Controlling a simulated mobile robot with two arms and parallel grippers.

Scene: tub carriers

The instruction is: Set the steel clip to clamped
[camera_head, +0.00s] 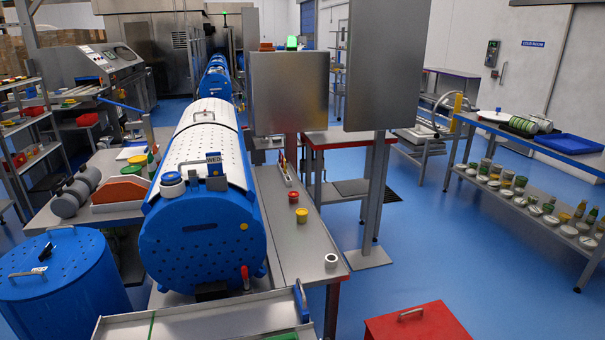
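A large blue perforated drum (200,240) lies on its side at the centre left, with a white cover (205,125) along its top. A grey metal bail or handle (195,168) stands at the drum's front top, beside a blue block with a "WED" tag (214,158). I cannot tell whether this is the steel clip, or whether it is clamped. A white and blue round cap (172,184) sits to its left. A small red lever (245,277) is low on the drum's front right. Neither of my grippers is in view.
A steel bench (290,225) with small red, yellow and white tubs runs along the drum's right. A blue perforated bin (65,285) stands at left, a red box (417,325) at front right. Grey panels on posts (375,200) stand behind the bench. Blue floor (450,240) is open at right.

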